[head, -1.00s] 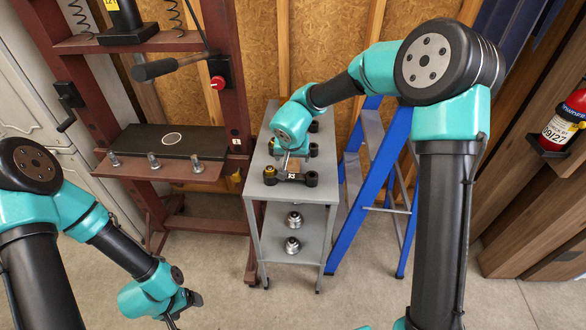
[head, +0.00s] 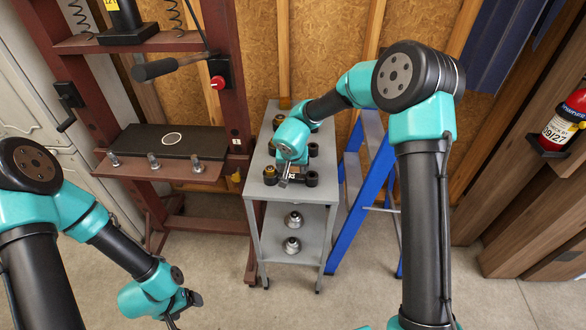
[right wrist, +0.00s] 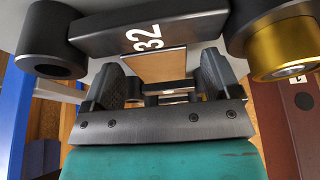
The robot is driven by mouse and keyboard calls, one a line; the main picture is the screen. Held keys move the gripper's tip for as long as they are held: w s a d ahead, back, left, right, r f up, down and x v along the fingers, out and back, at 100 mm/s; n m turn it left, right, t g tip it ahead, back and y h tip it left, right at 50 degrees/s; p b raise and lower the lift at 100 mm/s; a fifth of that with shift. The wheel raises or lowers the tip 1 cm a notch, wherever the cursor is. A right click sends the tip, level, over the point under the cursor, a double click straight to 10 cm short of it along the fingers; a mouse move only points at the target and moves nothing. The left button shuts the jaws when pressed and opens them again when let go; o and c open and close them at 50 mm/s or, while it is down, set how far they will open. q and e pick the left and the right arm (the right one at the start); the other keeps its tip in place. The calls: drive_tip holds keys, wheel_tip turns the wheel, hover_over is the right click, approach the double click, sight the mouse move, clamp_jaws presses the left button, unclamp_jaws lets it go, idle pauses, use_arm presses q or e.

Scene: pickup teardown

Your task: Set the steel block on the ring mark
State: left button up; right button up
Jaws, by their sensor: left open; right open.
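The white ring mark (head: 173,139) is on the dark plate of the press bed at left in the head view. My right gripper (head: 284,182) is low over the top of the grey cart. In the right wrist view its two fingers (right wrist: 160,76) are apart. A smooth tan-coloured face (right wrist: 155,66) shows between them; it may be the steel block reflecting the wall, but I cannot tell. A dark link marked 32 (right wrist: 150,32) lies just beyond the fingertips. My left gripper (head: 178,312) is open and empty over the floor, far from the cart.
The grey cart (head: 257,190) carries dark links with round ends, and silver round parts (head: 293,219) on its lower shelf. Several bolts (head: 153,160) stand along the press bed's front. A blue ladder (head: 355,200) stands close to the cart's right. A fire extinguisher (head: 563,125) hangs at right.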

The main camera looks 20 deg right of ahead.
drive_tip(key=shift+w+f, duration=0.15)
drive_tip(key=shift+f, duration=0.25)
drive_tip(key=c, duration=1.5)
drive_tip(key=shift+r, duration=0.1)
clamp_jaws()
drive_tip(key=shift+r, duration=1.85)
drive_tip(key=s+a+r, duration=0.1)
drive_tip(key=s+a, duration=0.3)
drive_tip(key=s, duration=1.1)
drive_tip(key=shift+s+a, duration=0.15)
drive_tip(key=shift+s, duration=0.05)
